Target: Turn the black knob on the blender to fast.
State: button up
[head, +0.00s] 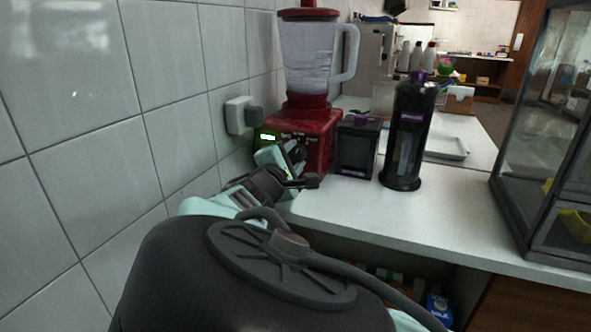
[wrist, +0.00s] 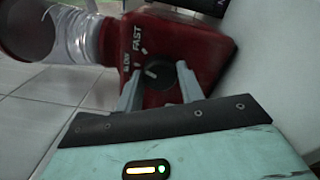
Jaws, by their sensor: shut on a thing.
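The red blender stands on the white counter against the tiled wall, with its base (head: 318,135) and clear jug (head: 312,60) in the head view. In the wrist view its red base (wrist: 185,45) fills the upper middle, with the label FAST and a smaller label beside it. The black knob (wrist: 155,76) has a pale pointer mark and sits between the two fingers of my gripper (wrist: 158,84), which is shut on it. In the head view my gripper (head: 290,158) is at the front of the base and hides the knob.
A black square container (head: 357,148) and a tall black bottle (head: 407,135) stand just right of the blender. A plug and socket (head: 240,115) are on the wall to the left. A glass case (head: 545,140) stands at the right. The front counter (head: 400,215) is clear.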

jog(key=m+b, duration=0.2)
jog(key=b, duration=0.1)
jog(key=shift+f, duration=0.35)
jog(key=shift+r+m+b, duration=0.2)
jog(key=shift+m+b, duration=0.8)
jog(key=o, duration=1)
jog(key=shift+r, duration=0.1)
